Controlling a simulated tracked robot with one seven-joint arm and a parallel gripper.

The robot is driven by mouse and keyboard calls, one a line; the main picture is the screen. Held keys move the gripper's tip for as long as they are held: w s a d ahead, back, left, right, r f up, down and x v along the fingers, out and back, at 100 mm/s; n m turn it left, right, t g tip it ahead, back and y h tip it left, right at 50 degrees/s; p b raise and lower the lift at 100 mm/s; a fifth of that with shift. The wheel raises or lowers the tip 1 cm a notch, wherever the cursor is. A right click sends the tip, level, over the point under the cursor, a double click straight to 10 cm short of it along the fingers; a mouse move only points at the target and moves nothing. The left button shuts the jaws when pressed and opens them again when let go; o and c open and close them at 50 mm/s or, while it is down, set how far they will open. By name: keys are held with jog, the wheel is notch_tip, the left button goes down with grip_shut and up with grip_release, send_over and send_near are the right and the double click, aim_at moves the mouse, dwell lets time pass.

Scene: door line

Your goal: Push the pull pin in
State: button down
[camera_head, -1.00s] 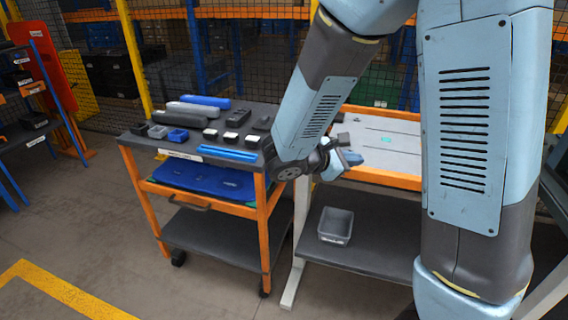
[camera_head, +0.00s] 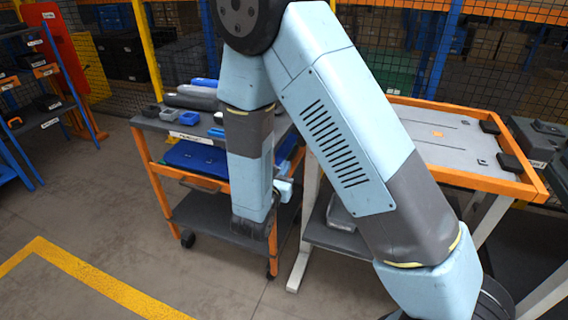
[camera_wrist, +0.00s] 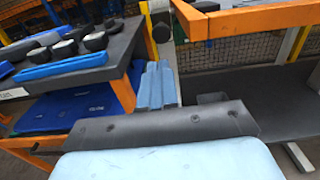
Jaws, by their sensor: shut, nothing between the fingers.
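My gripper (camera_wrist: 157,84) shows in the wrist view as light-blue fingers closed together with nothing between them. It hangs in the gap between the cart on the left and the orange-framed workbench on the right. In the head view my gripper (camera_head: 284,188) is mostly hidden behind my forearm, beside the cart's right side. A round black knob (camera_wrist: 161,32) shows beyond the fingertips near a pale post, apart from them. I cannot tell whether it is the pull pin. No pull pin is clearly visible in the head view.
The cart (camera_head: 155,123) carries small bins, dark blocks and blue parts. The workbench (camera_head: 455,172) has an orange rim and a small orange mark on its top. A grey bin (camera_head: 340,213) sits on its lower shelf, partly hidden. The floor at front left is clear.

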aim_at(301, 143)
jog(key=x, duration=1.2)
jog(key=shift+w+d, duration=0.1)
jog(key=shift+w, duration=0.05)
jog(key=shift+f, duration=0.1)
